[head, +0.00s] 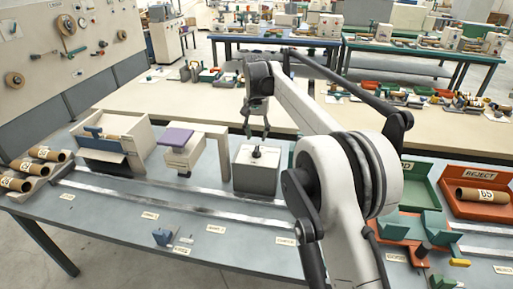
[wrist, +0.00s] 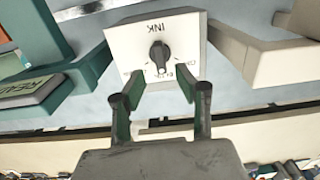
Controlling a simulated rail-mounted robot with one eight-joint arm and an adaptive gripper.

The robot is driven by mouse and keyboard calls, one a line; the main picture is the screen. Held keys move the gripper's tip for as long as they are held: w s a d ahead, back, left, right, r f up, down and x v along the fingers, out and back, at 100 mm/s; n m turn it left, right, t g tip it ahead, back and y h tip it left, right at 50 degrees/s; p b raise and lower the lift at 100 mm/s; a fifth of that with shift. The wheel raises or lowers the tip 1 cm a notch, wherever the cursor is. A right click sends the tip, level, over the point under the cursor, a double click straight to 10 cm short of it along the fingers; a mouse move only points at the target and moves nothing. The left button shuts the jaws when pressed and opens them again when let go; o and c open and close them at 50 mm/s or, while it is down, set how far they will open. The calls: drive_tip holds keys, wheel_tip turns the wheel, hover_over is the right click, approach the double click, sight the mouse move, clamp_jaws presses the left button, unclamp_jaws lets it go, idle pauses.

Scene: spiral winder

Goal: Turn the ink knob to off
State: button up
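The ink box (head: 256,173) is a light grey-white block on the table in the middle of the head view. Its face shows upside-down "INK" lettering in the wrist view (wrist: 188,38). A black round ink knob (wrist: 159,57) sits on that face, its grip bar roughly upright in the picture. The knob also shows on the box top in the head view (head: 256,153). Small marks beside the knob are partly hidden by the fingers and hard to read. My gripper (wrist: 160,88) is open and empty, its fingers spread to either side below the knob. In the head view my gripper (head: 257,133) hangs just above the knob, apparently apart from it.
A beige bracket stand with a purple pad (head: 175,138) stands left of the box. An open beige box (head: 113,163) is further left. A green tray (head: 423,178) and an orange reject tray (head: 465,208) lie to the right. A metal rail (head: 170,196) runs in front.

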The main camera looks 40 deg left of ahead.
sight(256, 148)
drive_tip(key=shift+f, duration=3.1)
clamp_jaws()
